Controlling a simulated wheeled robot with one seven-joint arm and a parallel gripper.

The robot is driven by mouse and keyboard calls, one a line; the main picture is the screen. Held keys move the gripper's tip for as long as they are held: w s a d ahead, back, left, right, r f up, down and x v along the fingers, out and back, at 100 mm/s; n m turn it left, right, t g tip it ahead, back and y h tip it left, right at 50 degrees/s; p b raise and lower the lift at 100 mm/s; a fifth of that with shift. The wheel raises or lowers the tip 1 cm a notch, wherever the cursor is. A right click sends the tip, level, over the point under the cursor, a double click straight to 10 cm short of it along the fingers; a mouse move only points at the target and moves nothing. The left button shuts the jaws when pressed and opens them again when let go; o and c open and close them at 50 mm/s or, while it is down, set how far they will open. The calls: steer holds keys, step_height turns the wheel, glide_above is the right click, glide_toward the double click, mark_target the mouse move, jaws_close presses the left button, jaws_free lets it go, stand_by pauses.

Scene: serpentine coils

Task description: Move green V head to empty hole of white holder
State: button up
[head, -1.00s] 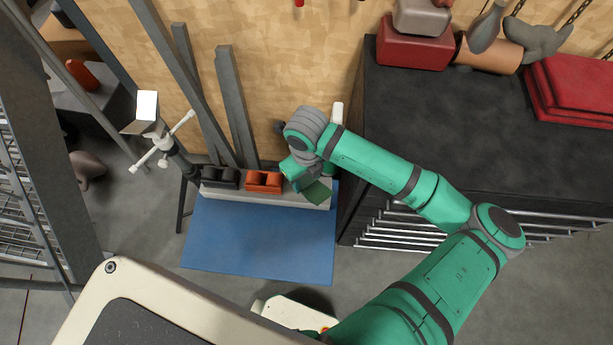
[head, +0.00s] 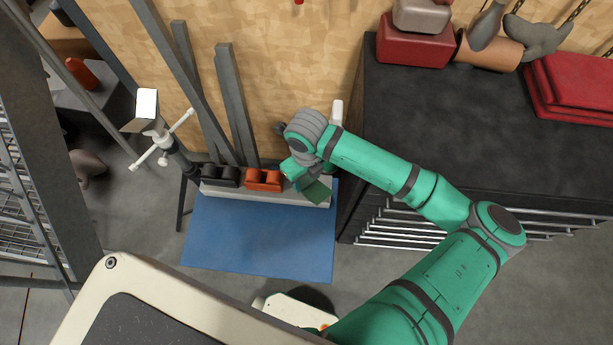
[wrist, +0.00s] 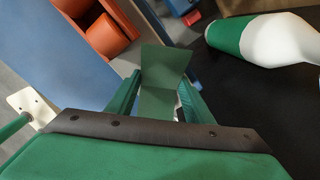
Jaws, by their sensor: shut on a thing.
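The white holder (head: 236,190) is a long pale bar along the back edge of a blue surface. A black V head (head: 221,176) sits at its left and an orange V head (head: 264,179) beside it; the orange one also shows at the top of the wrist view (wrist: 105,36). The green V head (head: 317,191) is over the holder's right end, tilted. In the wrist view the green V head (wrist: 160,82) is between the two fingers. My gripper (head: 298,172) is shut on it. The hole under it is hidden, and I cannot tell whether the head touches the holder.
The blue surface (head: 255,240) in front of the holder is clear. A black cabinet (head: 450,110) stands close on the right. Grey bars (head: 232,105) lean behind the holder.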

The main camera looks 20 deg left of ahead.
mark_target(307, 181)
steer(key=o, duration=1.5)
steer(key=shift+f, duration=0.15)
step_height(307, 181, up, 11)
steer(key=shift+f, duration=0.1)
